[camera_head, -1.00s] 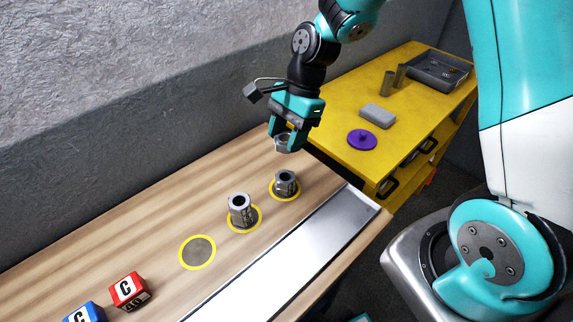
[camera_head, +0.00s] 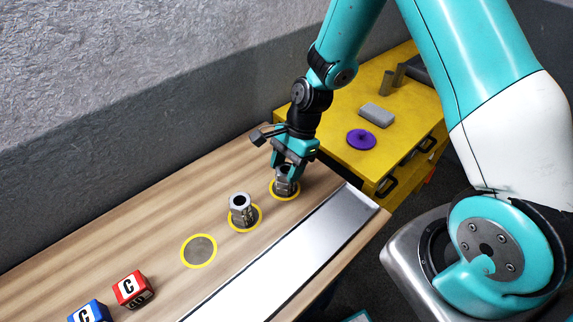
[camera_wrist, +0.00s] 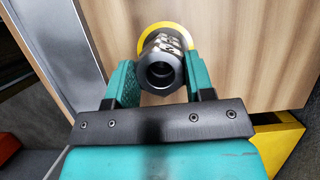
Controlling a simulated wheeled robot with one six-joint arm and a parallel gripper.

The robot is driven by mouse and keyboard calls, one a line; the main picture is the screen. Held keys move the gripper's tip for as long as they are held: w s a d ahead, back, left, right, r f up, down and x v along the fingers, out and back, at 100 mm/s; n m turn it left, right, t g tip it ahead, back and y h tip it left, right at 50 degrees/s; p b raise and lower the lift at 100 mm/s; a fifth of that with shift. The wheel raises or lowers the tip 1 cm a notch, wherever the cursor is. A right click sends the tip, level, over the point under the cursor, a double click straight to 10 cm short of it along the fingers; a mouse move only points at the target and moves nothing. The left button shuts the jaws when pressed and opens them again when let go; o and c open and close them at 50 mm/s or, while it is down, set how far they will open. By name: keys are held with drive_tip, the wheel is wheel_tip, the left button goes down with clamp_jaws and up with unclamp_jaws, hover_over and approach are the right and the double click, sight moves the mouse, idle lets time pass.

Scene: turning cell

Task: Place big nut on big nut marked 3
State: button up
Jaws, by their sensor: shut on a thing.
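My gripper (camera_head: 286,170) is shut on a grey big nut, seen end-on with its round hole in the wrist view (camera_wrist: 148,82). It is at the far yellow ring (camera_head: 297,191), right over the grey nut stack (camera_head: 285,188) there. The fingers hide part of this stack, and whether the held nut touches it is hard to tell. In the wrist view the ring (camera_wrist: 150,30) shows just beyond the nut. A second grey nut stack (camera_head: 242,214) stands upright in the middle ring. No number 3 is readable.
The near yellow ring (camera_head: 199,251) is empty. Red (camera_head: 132,289) and blue (camera_head: 88,313) lettered cubes sit at the lower left. A metal strip (camera_head: 290,262) runs along the wooden bench's front. A yellow cart (camera_head: 337,122) with a purple disc (camera_head: 361,139) stands behind.

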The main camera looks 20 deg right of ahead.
drive_tip(key=o, duration=1)
drive_tip(key=shift+o, duration=0.2)
drive_tip(key=b+v, duration=0.2)
drive_tip(key=v, duration=0.9)
drive_tip(key=s+a+r+n, duration=0.3)
drive_tip(key=s+r+n, duration=0.1)
drive_tip(key=s+n, duration=0.2)
drive_tip(key=s+a+r+n+t, duration=0.1)
drive_tip(key=s+a+r+n, duration=0.1)
drive_tip(key=s+r+n, duration=0.2)
drive_tip(key=s+a+r+n, duration=0.3)
drive_tip(key=s+r+n, duration=0.2)
drive_tip(key=s+n, duration=0.5)
drive_tip(key=shift+a+n, duration=0.35)
drive_tip(key=shift+n, duration=0.45)
